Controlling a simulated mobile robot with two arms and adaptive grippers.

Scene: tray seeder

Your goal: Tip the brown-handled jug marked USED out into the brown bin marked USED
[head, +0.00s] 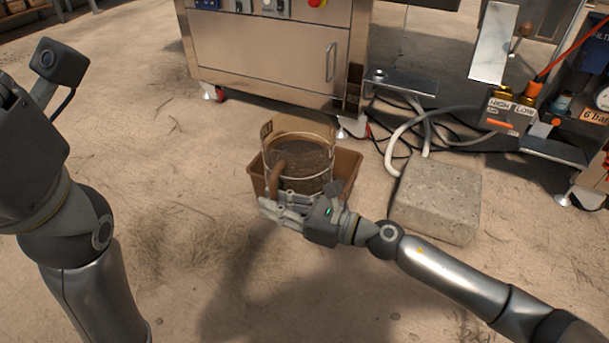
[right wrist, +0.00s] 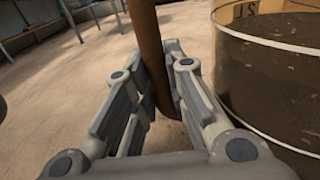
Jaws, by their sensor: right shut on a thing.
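The brown-handled jug (head: 300,172) is clear-walled and holds dark brown matter. In the head view it is upright or nearly so, over the brown bin (head: 349,166). It hides most of the bin and any marking on the bin's front. My right gripper (head: 277,204) is shut on the jug's brown handle. In the right wrist view the handle (right wrist: 153,60) stands between the fingers (right wrist: 155,105), and the jug (right wrist: 270,85) is at the right with part of a label at its rim. My left arm is at the left of the head view; its fingers are out of view.
A steel cabinet (head: 262,60) on castors stands behind the bin. A concrete block (head: 437,198) lies to the right, with hoses (head: 408,125) behind it. The dusty floor at the left is clear.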

